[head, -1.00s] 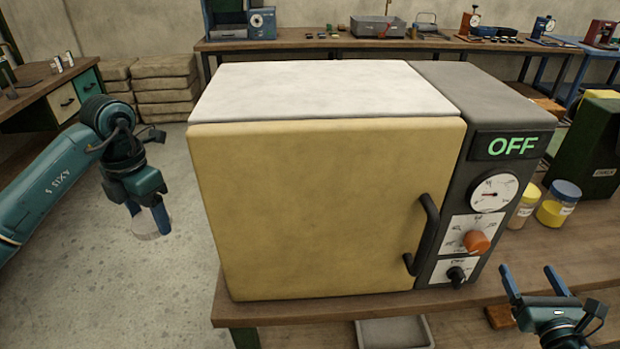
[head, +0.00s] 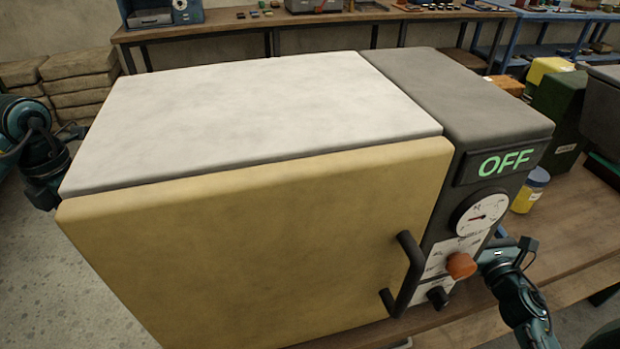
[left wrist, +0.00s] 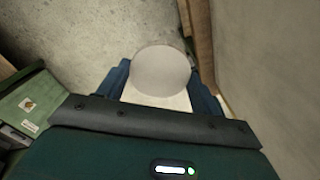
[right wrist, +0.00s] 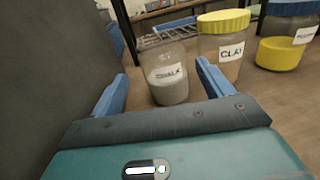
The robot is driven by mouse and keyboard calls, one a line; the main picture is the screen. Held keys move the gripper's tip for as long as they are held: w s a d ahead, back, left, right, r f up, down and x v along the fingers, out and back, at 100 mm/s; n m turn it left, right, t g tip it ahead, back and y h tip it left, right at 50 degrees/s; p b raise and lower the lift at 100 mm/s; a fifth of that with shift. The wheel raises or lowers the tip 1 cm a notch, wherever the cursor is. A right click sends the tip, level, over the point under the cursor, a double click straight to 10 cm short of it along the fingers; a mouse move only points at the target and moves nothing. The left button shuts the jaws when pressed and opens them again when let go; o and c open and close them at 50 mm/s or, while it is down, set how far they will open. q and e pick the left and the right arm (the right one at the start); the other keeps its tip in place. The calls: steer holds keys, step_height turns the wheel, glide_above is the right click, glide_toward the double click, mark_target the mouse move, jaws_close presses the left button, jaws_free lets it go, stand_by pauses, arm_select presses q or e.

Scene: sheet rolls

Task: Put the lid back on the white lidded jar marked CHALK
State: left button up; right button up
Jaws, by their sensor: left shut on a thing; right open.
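The clear jar marked CHALK (right wrist: 170,82) stands upright without a lid in the right wrist view, with pale contents. My right gripper (right wrist: 160,75) is open, with the jar ahead between its fingers; I cannot tell if they touch it. In the head view the right gripper's fingers are hidden beside the oven's control side. My left gripper (left wrist: 160,76) is shut on a round whitish lid (left wrist: 161,68), held over the floor. In the head view the left gripper and lid are mostly hidden behind the oven's left side.
A large oven (head: 250,250) with an OFF display fills the middle. A yellow-lidded CLAY jar (right wrist: 225,45) stands right of the chalk jar, and a jar with yellow contents (right wrist: 283,45) beyond it. A wire rack (right wrist: 168,33) lies behind.

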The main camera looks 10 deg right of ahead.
arm_select(q)
steer(key=shift+s, duration=0.15)
arm_select(e)
steer(key=shift+s, duration=0.1)
arm_select(q)
steer(key=shift+r, duration=0.25)
arm_select(e)
steer(key=shift+w+d+r, duration=0.1)
steer(key=shift+w, duration=1.1)
arm_select(q)
steer(key=shift+r+p, duration=0.2)
steer(key=shift+p, duration=0.2)
arm_select(e)
steer(key=shift+w+d, duration=0.1)
steer(key=shift+w, duration=0.35)
arm_select(q)
steer(key=shift+r+p, duration=0.3)
steer(key=shift+p, duration=0.05)
arm_select(e)
steer(key=w, duration=0.4)
steer(key=shift+w+d, duration=0.15)
steer(key=shift+d, duration=0.1)
steer(key=shift+c, duration=0.3)
